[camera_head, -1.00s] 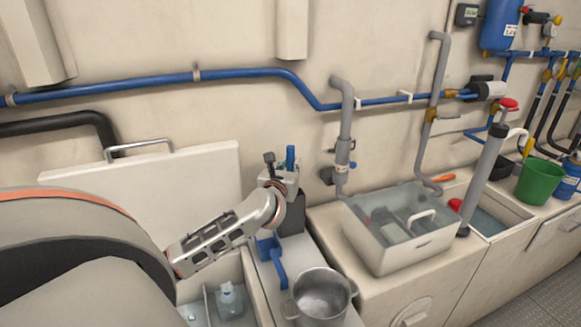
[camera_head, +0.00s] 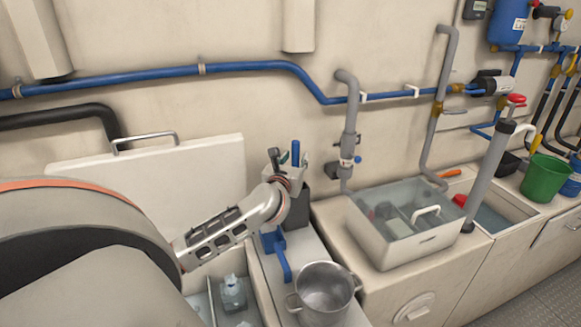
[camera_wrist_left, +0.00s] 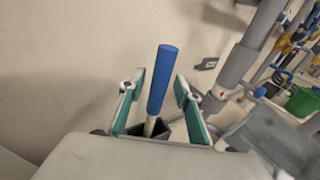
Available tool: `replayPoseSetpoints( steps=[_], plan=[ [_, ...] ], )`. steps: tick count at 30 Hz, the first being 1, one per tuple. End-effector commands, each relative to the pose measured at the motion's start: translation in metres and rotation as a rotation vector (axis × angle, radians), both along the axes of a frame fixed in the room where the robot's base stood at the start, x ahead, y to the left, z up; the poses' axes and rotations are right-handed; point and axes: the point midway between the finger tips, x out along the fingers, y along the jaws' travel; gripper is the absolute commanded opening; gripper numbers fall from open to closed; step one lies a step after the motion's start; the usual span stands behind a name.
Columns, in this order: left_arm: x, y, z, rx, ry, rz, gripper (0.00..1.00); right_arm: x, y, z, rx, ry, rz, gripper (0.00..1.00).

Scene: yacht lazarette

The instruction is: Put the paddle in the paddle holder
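The paddle's blue handle (camera_head: 295,152) stands up at my left gripper in the head view. In the left wrist view the blue handle (camera_wrist_left: 162,80) sits between the two fingers, with a pale shaft below it going into a dark grey open box, which looks like the paddle holder (camera_wrist_left: 160,131). The dark box (camera_head: 298,208) also shows behind my wrist in the head view. My left gripper (camera_wrist_left: 157,95) is open, its teal fingers on either side of the handle with gaps visible. The paddle's lower end is hidden. My right gripper is not in view.
A blue bracket-like object (camera_head: 275,246) and a metal pot (camera_head: 325,290) are on the counter nearer me. A clear-sided bin (camera_head: 420,250) stands to the right. A white lid (camera_head: 150,185) stands raised at left. Grey pipe (camera_head: 350,120) runs down the wall close by.

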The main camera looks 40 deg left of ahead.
Motion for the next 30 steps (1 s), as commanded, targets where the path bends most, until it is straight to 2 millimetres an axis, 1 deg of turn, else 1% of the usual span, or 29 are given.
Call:
replayPoseSetpoints(
  steps=[1,5,9,15,18,21,30],
  plan=[
    [-0.007,-0.004,-0.002,-0.002,0.003,-0.002,0.33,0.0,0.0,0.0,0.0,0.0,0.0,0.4],
    [-0.028,-0.016,0.0,-0.003,0.004,-0.003,0.33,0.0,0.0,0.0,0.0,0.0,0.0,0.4],
    [-0.054,-0.03,0.003,-0.004,0.004,-0.003,0.33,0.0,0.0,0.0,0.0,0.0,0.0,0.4],
    [-0.084,-0.046,0.007,-0.003,0.003,-0.002,0.33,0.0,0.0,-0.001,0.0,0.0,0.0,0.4],
    [-0.094,-0.051,0.008,-0.002,0.002,-0.001,0.33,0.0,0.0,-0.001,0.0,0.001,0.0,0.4],
    [-0.099,-0.054,0.009,-0.002,0.002,0.0,0.33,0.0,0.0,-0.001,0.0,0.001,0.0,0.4],
    [-0.101,-0.055,0.01,-0.002,0.001,0.0,0.33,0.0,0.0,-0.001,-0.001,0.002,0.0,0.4]
  ],
)
